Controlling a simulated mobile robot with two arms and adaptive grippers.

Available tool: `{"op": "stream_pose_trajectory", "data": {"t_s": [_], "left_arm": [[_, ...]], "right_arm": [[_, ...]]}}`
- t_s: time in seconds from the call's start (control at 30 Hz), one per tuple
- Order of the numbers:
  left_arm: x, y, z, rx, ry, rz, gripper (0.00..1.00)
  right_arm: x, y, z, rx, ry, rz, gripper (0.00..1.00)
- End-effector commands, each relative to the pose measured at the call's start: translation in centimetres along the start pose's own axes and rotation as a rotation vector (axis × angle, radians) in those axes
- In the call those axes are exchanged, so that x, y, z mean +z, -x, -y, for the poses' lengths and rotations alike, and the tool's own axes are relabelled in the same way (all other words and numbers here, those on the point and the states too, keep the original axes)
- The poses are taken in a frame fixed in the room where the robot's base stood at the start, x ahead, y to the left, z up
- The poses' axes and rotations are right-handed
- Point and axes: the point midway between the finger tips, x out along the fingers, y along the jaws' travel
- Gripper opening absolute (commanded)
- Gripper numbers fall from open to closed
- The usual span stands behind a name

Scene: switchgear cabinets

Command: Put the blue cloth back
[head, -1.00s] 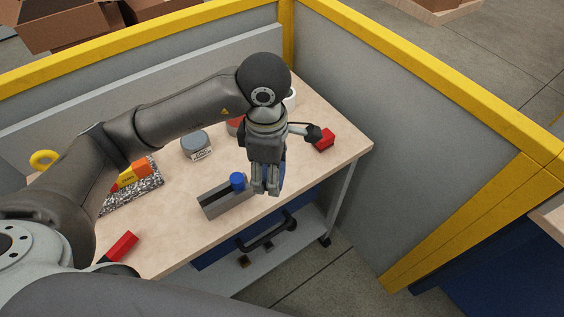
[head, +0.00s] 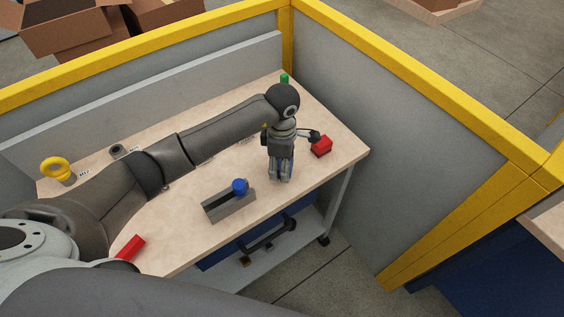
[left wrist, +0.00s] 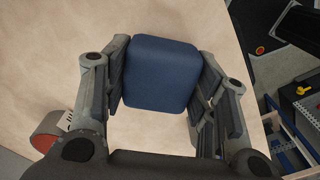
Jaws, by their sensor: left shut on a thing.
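The blue cloth (left wrist: 161,73) is a folded, rounded dark-blue pad. In the left wrist view it sits between both fingers of my left gripper (left wrist: 160,95), with the tabletop behind it. In the head view my left gripper (head: 281,172) points down over the right part of the wooden table (head: 185,235), close to its front edge. The fingers are shut on the cloth and hide most of it there. I cannot tell whether the cloth touches the table. My right gripper is not in view.
A grey holder (head: 230,207) with a blue knob stands left of the gripper. A red block (head: 321,147) lies just right of it, another red object (head: 131,247) at front left. A yellow ring (head: 55,170) and green item (head: 284,78) stand farther back. Grey panels with yellow rails enclose the table.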

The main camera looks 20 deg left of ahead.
Motion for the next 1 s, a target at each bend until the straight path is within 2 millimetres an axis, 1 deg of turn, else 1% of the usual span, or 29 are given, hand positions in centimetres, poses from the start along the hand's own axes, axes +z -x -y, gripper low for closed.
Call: {"op": "stream_pose_trajectory", "data": {"t_s": [0.03,0.1,0.37,0.5,0.53,0.67,1.0], "left_arm": [[0.1,-0.2,0.1,-0.003,0.001,0.002,0.31],[0.1,-0.8,0.0,0.000,0.002,0.002,0.31],[0.0,-1.2,-0.1,0.003,0.000,0.002,0.31],[0.0,-1.7,-0.1,0.003,0.000,0.001,0.31],[0.0,-1.5,-0.1,0.003,0.000,0.001,0.57],[0.0,-1.4,-0.1,0.003,0.000,0.001,0.73],[0.0,-1.3,-0.1,0.002,0.000,0.002,0.74]], "right_arm": [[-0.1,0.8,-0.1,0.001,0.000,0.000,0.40],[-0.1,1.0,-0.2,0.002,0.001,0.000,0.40],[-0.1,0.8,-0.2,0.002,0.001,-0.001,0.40],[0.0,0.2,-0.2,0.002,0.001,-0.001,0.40],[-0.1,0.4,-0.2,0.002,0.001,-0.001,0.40],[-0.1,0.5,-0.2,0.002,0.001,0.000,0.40],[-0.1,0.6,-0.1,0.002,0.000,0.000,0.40]]}}
